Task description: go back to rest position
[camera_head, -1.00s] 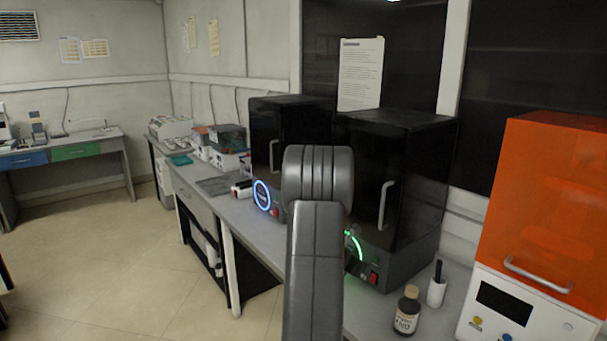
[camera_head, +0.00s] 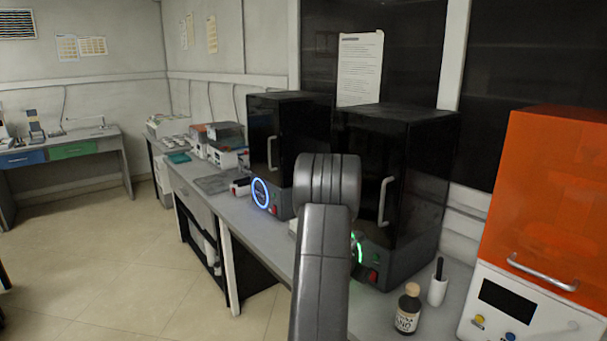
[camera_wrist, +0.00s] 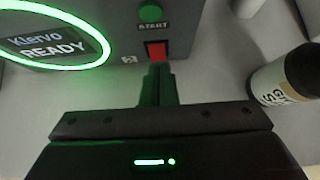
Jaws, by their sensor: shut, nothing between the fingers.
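My gripper (camera_wrist: 158,85) shows in the wrist view with its fingers together and nothing between them. Its tips lie in front of the red switch (camera_wrist: 156,50) on the grey front of a machine; I cannot tell whether they touch it. A green START button (camera_wrist: 150,13) sits above the switch, and a green-lit ring (camera_wrist: 60,62) around a screen reading "READY" is at the left. In the head view my arm hides the gripper and part of the right black machine (camera_head: 400,170), whose red switch (camera_head: 372,277) shows.
A brown bottle (camera_head: 408,312) and a white cup (camera_head: 437,290) stand on the bench right of my arm. An orange-covered machine (camera_head: 545,200) is at the far right. Another black machine (camera_head: 290,140) with a blue ring stands behind. The floor (camera_head: 110,260) at left is clear.

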